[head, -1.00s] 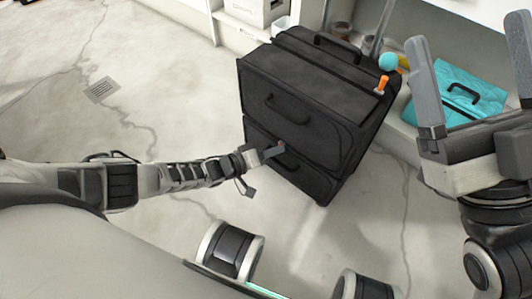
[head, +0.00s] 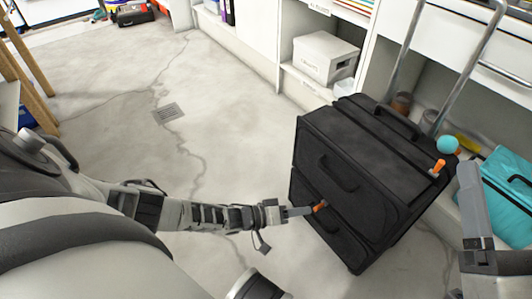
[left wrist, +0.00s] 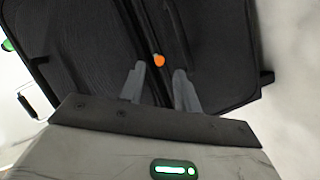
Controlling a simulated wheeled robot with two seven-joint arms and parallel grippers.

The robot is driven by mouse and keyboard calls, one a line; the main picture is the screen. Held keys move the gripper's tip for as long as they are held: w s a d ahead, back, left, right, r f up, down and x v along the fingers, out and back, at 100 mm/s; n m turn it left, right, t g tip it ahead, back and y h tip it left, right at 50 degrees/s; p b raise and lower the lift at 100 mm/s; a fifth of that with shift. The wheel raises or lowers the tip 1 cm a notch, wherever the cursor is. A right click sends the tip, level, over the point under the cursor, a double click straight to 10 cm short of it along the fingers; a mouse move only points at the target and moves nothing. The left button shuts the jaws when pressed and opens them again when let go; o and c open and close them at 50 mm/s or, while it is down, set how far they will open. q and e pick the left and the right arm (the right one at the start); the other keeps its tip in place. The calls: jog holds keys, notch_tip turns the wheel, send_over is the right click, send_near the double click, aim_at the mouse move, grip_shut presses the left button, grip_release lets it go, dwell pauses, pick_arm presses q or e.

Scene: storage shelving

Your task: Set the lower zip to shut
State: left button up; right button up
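A black case (head: 345,180) stands on the floor, with an upper and a lower section on its front. A small orange zip pull (head: 320,206) sits at the seam of the lower section, near its left side. My left gripper (head: 307,211) is right at this pull. In the left wrist view its two fingers (left wrist: 159,85) are apart, and the orange pull (left wrist: 158,60) shows between and just beyond their tips, not visibly gripped. A second orange pull (head: 438,168) is at the top right of the case. My right gripper's one visible finger (head: 474,205) stands beside the case, its other finger out of frame.
A teal ball (head: 447,145) is by the upper pull. A teal bag (head: 498,187) lies on the low shelf at right, and a white box (head: 325,57) stands on the shelving behind. The floor (head: 220,110) left of the case is clear.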

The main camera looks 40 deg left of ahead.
pick_arm(q)
jog(key=p+v, duration=0.2)
jog(key=v, duration=0.8)
jog(key=shift+s+p, duration=0.15)
jog(key=shift+p, duration=0.15)
pick_arm(e)
notch_tip(320, 180, down, 6)
jog(key=s+m+g+h, duration=0.1)
jog(key=m+g+h, duration=0.1)
jog(key=m+g, duration=0.1)
jog(key=shift+s+a+m+g+h, duration=0.3)
jog(key=shift+a+m, duration=0.1)
jog(key=shift+m, duration=0.4)
pick_arm(q)
jog(key=shift+a, duration=0.1)
pick_arm(e)
jog(key=shift+r, duration=0.1)
